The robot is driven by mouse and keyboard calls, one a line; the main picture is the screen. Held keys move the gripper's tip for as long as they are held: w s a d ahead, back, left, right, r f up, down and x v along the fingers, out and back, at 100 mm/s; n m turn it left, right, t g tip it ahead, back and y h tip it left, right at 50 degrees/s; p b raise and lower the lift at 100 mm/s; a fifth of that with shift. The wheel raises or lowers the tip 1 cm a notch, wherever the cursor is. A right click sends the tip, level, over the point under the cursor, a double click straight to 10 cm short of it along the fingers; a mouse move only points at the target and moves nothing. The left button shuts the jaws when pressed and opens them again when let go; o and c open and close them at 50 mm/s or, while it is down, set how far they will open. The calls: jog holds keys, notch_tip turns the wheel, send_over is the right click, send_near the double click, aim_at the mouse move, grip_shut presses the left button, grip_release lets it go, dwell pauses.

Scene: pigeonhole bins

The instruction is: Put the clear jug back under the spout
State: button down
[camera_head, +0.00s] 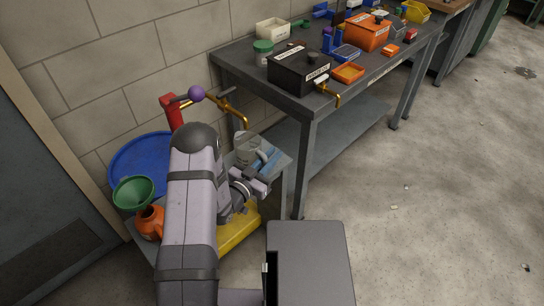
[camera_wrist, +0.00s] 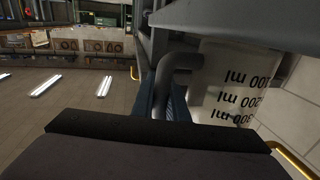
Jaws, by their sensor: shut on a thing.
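The clear jug (camera_head: 247,150) has a grey handle and stands upright over the small side table in the head view. In the wrist view the jug (camera_wrist: 232,75) fills the right side, its ml marks upside down, with the handle (camera_wrist: 168,72) on its left. The brass spout (camera_head: 244,121) bends down just above the jug in the head view. I cannot tell if it is exactly over the jug's mouth, or if the jug touches the table.
A red post with a purple knob (camera_head: 196,94) stands by the wall. A green funnel (camera_head: 133,192), an orange container (camera_head: 150,222) and a blue round tub (camera_head: 135,160) are left. A cluttered workbench (camera_head: 290,102) stands right.

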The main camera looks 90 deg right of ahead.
jog(key=shift+f, duration=0.1)
jog(key=shift+f, duration=0.15)
jog(key=c, duration=1.7)
grip_release()
jog(key=shift+c, duration=0.2)
jog(key=shift+r, duration=0.2)
jog(key=shift+w+a, duration=0.1)
jog(key=shift+a, duration=0.05)
jog(key=v, duration=1.1)
jog(key=shift+a+b, duration=0.3)
jog(key=shift+b, duration=0.1)
jog(key=shift+w+d+r, duration=0.1)
jog(key=shift+w+r, duration=0.05)
jog(key=shift+w, duration=0.05)
